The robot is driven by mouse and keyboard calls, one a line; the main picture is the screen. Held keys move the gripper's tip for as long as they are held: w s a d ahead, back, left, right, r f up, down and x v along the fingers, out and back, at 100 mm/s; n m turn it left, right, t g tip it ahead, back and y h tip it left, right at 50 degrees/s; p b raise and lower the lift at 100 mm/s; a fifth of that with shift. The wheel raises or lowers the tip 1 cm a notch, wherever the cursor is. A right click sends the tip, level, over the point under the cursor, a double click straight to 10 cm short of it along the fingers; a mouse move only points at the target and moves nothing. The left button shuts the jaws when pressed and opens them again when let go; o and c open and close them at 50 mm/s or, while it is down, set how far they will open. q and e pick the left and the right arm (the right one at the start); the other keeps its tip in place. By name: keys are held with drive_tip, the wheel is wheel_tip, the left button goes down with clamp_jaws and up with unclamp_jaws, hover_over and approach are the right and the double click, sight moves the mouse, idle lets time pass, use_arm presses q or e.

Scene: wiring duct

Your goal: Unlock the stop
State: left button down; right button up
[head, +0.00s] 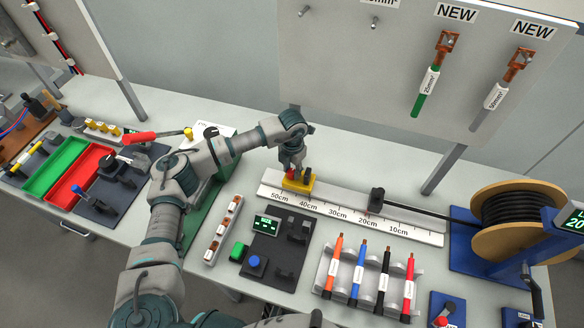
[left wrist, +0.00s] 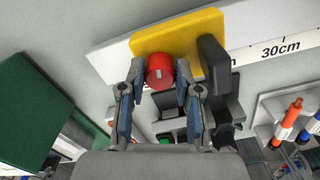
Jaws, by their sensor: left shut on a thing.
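The yellow stop (head: 299,184) sits on the white ruler rail (head: 345,214) between the 50cm and 40cm marks. It has a red knob (left wrist: 160,72) on its near face and a black part (left wrist: 212,62) beside the knob. My left gripper (head: 291,168) reaches down to the stop from above. In the left wrist view its two fingers (left wrist: 159,80) are closed on either side of the red knob. Whether the stop is locked cannot be told. My right gripper does not show.
A black block (head: 376,199) holds a dark cable on the rail, leading to a reel (head: 515,220) at the right. Several coloured cables (head: 358,272) stand in a grey rack in front. A dark device with a green display (head: 268,222) stands near the stop.

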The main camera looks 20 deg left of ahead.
use_arm(q)
drive_tip(key=shift+r+n, duration=0.1)
drive_tip(key=shift+n, duration=1)
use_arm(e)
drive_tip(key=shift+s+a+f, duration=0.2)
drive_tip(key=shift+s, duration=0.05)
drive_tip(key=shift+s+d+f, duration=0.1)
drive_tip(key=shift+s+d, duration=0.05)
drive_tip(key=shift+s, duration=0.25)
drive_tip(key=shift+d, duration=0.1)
use_arm(q)
drive_tip(key=c, duration=0.9)
unclamp_jaws()
drive_tip(key=shift+s, duration=0.1)
drive_tip(key=shift+o, duration=0.5)
drive_tip(key=shift+s, duration=0.1)
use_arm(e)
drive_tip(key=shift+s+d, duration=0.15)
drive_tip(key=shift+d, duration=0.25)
